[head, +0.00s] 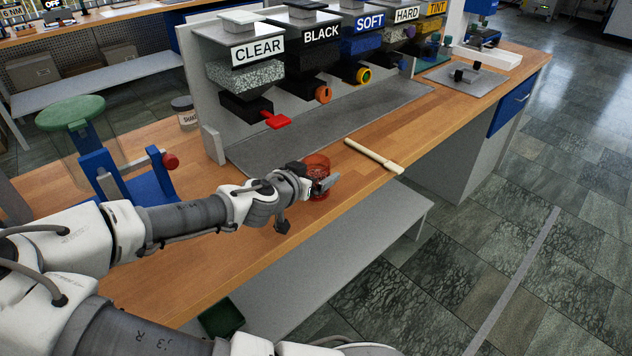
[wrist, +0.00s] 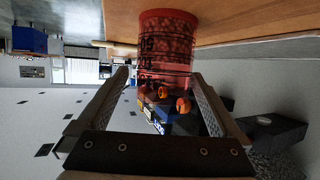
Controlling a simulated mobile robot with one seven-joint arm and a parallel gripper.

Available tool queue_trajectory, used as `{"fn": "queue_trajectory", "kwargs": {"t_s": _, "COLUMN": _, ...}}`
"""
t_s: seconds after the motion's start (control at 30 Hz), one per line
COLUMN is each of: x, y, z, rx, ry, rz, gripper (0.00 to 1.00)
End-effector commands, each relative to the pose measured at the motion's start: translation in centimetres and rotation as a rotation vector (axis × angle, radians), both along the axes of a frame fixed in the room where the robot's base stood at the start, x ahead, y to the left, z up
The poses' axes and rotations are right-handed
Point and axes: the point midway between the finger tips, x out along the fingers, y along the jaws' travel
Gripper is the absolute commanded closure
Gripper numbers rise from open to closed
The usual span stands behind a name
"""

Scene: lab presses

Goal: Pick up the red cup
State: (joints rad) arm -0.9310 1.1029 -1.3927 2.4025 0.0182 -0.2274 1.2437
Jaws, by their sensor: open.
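The red cup (head: 317,162) is translucent and stands on the wooden bench, partly hidden behind my gripper in the head view. In the wrist view the red cup (wrist: 167,42) has dark printed markings and grainy-looking contents. My gripper (head: 322,183) is at the cup's near side in the head view. In the wrist view my gripper (wrist: 160,77) is open, with one finger on each side of the cup's lower part in the picture. Gaps seem to show beside the cup; whether either finger touches it is hard to tell.
A pale stick-like tool (head: 374,156) lies right of the cup. Labelled dispensers, including CLEAR (head: 258,50), stand behind, above a grey strip (head: 350,122). A blue press with a green top (head: 71,113) and a jar (head: 184,112) are at left. The bench's front edge is close.

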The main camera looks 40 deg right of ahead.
Motion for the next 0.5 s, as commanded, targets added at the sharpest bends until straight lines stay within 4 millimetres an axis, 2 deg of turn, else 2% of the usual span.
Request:
{"fn": "queue_trajectory", "kwargs": {"t_s": 0.3, "x": 1.9, "y": -3.2, "z": -1.5, "rx": -0.001, "ry": 0.0, "rz": -0.002, "gripper": 0.0}}
{"fn": "queue_trajectory", "kwargs": {"t_s": 0.5, "x": 2.1, "y": -3.7, "z": -1.7, "rx": 0.0, "ry": 0.0, "rz": -0.001, "gripper": 0.0}}
